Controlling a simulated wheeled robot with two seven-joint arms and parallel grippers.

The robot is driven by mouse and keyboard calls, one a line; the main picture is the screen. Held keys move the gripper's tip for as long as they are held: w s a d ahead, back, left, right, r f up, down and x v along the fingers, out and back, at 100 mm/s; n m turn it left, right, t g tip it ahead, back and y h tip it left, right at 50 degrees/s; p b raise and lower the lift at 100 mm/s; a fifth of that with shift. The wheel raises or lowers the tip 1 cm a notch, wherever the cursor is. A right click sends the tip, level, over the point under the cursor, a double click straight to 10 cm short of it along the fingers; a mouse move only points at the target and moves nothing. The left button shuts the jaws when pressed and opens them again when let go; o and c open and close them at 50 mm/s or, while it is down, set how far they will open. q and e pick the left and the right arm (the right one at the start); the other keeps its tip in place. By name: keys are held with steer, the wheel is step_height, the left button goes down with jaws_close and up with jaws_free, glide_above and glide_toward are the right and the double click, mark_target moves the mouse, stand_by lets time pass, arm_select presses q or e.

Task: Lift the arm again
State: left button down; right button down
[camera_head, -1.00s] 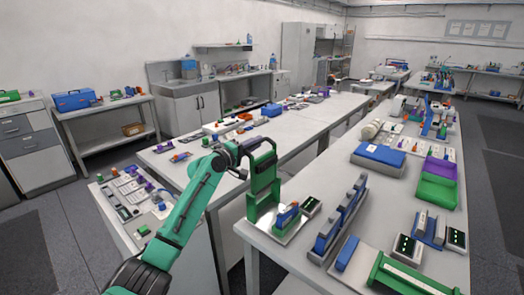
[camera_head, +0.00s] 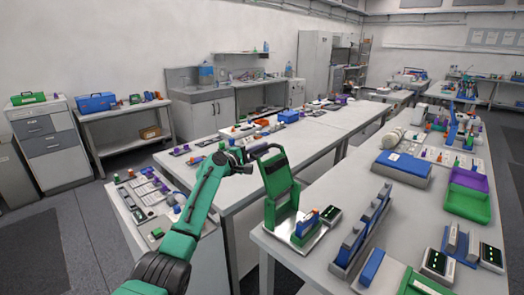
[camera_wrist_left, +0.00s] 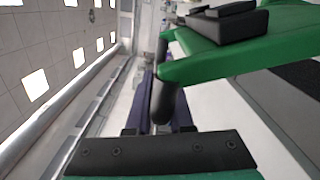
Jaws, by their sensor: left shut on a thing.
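The fixture's green arm (camera_head: 280,182) with its black handle (camera_head: 266,150) stands raised, leaning a little left, above its metal base plate (camera_head: 296,238) on the near left corner of the right bench. My left gripper (camera_head: 246,158) is at the top of this arm, shut on the black handle. In the left wrist view, the handle (camera_wrist_left: 166,92) runs between my dark fingers (camera_wrist_left: 160,115), and the green arm (camera_wrist_left: 235,48) extends to the right. A small orange and blue block (camera_head: 306,223) sits on the base plate. My right gripper is not in view.
A blue box (camera_head: 402,168) and a green tray (camera_head: 468,203) are farther right. A middle bench (camera_head: 262,178) lies behind my left arm.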

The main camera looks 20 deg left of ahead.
arm_select(q)
steer(key=c, duration=0.8)
jaws_free()
steer(key=shift+c, duration=0.2)
steer(key=shift+a+f, duration=0.1)
steer(key=shift+s+a, duration=0.2)
steer(key=shift+s, duration=0.3)
steer(key=b+v, duration=0.3)
steer(key=v, duration=1)
steer(key=shift+s, duration=0.25)
